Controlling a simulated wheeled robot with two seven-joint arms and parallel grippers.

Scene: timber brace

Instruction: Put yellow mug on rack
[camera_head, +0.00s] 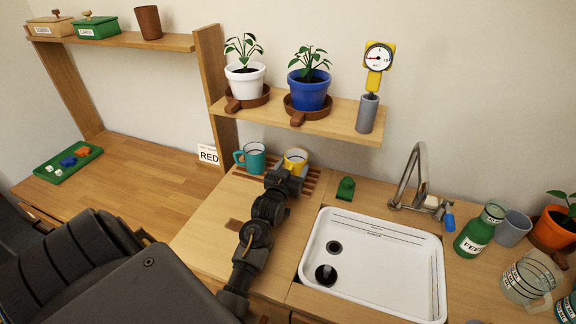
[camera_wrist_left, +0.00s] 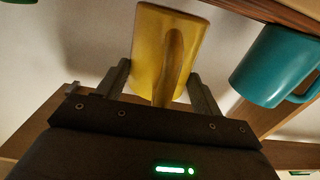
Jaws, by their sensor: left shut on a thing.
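The yellow mug (camera_head: 296,157) is at the back of the counter, over or on the slatted wooden rack (camera_head: 313,177). My left gripper (camera_head: 289,172) is in front of it and hides its lower part. In the left wrist view the yellow mug (camera_wrist_left: 150,50) is between the two fingers of my left gripper (camera_wrist_left: 160,85), which is shut on its handle side. I cannot tell whether the mug's base touches the slats. A teal mug (camera_head: 254,158) stands on the rack just left of it and also shows in the wrist view (camera_wrist_left: 275,65). My right gripper is not in view.
A white sink (camera_head: 375,265) is at right, with a faucet (camera_head: 410,175) and green bottle (camera_head: 478,232). A RED sign (camera_head: 208,155) stands left of the rack.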

